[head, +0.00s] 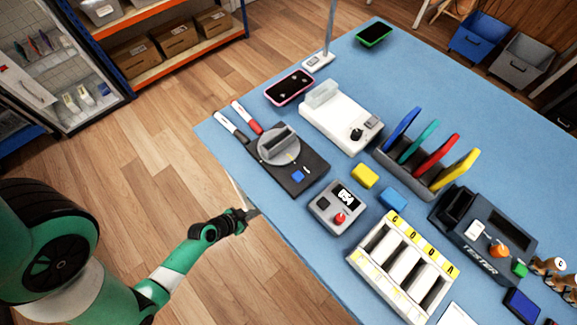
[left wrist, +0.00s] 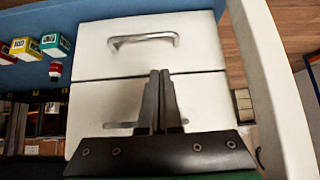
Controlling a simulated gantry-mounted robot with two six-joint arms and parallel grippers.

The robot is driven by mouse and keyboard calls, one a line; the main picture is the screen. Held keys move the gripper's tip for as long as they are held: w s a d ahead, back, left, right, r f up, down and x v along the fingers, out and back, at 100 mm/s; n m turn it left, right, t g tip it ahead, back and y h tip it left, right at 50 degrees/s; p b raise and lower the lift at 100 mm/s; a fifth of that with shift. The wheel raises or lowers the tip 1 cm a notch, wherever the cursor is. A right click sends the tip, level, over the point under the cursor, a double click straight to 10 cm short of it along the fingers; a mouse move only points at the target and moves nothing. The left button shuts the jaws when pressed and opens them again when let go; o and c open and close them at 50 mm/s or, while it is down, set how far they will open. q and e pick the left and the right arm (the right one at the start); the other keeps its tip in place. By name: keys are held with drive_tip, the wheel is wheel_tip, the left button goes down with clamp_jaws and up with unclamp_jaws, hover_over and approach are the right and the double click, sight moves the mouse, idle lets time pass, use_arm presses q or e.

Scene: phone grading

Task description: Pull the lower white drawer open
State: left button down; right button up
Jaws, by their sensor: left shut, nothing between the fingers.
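In the left wrist view a white drawer unit has two stacked fronts. The upper drawer (left wrist: 195,50) has a metal bar handle (left wrist: 143,40) in full view. The lower white drawer (left wrist: 95,98) is below it, and both fronts look flush. Its handle (left wrist: 118,125) is partly hidden behind my left gripper (left wrist: 160,73). The fingers are together and empty, in front of the lower front; I cannot tell whether they touch it or its handle. In the head view my left gripper (head: 251,213) is at the table's left edge, and the drawers are mostly hidden. My right gripper is not in view.
A white panel (left wrist: 275,75) stands right of the drawers. Open wooden floor (head: 160,140) lies left.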

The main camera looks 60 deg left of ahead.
use_arm(q)
drive_tip(key=b+x, duration=0.1)
drive_tip(key=x, duration=0.2)
drive_tip(key=b+x, duration=0.2)
drive_tip(key=x, duration=0.1)
drive_tip(key=s+f+b+x, duration=0.1)
drive_tip(key=b+x, duration=0.1)
drive_tip(key=x, duration=0.1)
drive_tip(key=shift+s+d, duration=0.15)
drive_tip(key=shift+d, duration=0.1)
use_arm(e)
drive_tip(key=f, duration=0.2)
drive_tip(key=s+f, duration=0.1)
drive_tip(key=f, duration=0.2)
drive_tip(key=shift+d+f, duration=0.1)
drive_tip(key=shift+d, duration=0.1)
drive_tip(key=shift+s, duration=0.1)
